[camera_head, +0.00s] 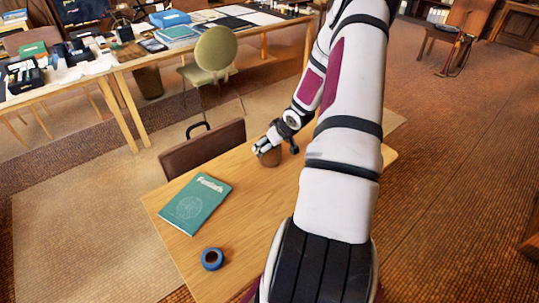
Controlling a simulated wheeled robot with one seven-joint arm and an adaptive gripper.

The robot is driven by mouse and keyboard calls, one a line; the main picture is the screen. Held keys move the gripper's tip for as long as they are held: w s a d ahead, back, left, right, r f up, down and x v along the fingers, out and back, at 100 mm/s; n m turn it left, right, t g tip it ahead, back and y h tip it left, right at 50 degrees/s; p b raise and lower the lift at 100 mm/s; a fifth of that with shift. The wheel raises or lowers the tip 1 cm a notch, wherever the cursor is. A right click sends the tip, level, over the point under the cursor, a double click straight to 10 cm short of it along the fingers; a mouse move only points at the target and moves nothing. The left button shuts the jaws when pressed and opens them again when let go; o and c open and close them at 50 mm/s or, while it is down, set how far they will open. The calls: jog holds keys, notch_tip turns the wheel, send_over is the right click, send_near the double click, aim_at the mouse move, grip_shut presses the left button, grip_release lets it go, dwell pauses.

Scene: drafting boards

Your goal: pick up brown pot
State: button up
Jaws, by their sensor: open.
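The brown pot (270,158) stands on the wooden table (236,209) near its far edge, partly hidden behind my gripper. My gripper (262,147) is open at the pot's upper part, reaching down from the right. I cannot tell whether the fingers touch the pot or only overlap it in this view. My white arm crosses the right part of the table and hides what lies behind it.
A brown case with a handle (202,148) stands at the far edge. A green chair (213,58) and a cluttered long desk (118,66) are behind.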

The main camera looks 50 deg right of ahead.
jog(key=c, duration=1.5)
jog(key=shift+r, duration=0.15)
